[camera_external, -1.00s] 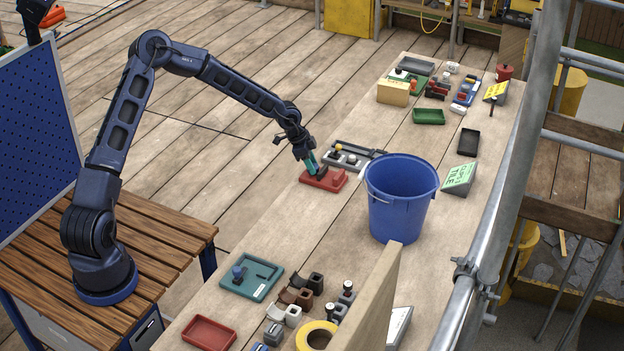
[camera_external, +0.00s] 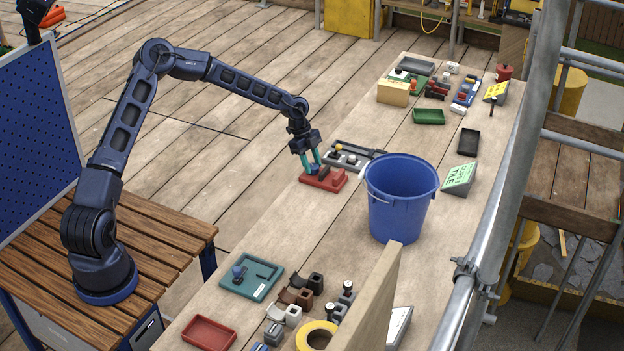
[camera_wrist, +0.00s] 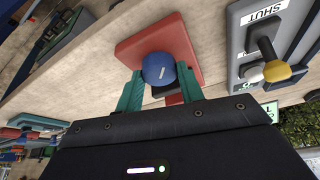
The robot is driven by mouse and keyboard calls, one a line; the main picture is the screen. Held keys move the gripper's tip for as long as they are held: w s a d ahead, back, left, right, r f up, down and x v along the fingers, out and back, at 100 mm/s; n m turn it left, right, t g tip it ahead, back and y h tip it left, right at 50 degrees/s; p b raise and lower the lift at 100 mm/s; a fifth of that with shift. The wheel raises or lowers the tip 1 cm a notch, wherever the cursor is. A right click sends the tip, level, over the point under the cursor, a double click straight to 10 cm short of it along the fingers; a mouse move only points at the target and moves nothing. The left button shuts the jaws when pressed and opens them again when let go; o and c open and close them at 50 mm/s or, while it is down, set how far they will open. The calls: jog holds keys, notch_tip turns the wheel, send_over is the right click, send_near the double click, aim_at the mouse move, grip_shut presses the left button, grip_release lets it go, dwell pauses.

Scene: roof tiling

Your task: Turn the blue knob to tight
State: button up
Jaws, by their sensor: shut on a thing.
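The blue knob (camera_wrist: 158,69) sits on the red base (camera_wrist: 184,37), with a pale mark on its round top. In the wrist view the two teal fingers of my gripper (camera_wrist: 159,88) stand on either side of the knob, shut on it. In the external view my gripper (camera_external: 310,163) reaches down to the left part of the red base (camera_external: 330,182). There the knob (camera_external: 314,169) shows only as a small blue patch between the fingers. I cannot read a tight marking in either view.
A grey panel with a yellow-tipped lever (camera_wrist: 278,71) and a SHUT label stands close beside the red base. A blue bucket (camera_external: 400,205) stands to its right. A green tray with a blue knob (camera_external: 251,277) lies nearer the camera. Bench between them is clear.

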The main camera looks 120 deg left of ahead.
jog(key=shift+m, duration=0.7)
jog(key=shift+h, duration=0.3)
jog(key=o, duration=0.7)
jog(key=v, duration=1)
jog(key=shift+r, duration=0.4)
jog(key=shift+a, duration=0.1)
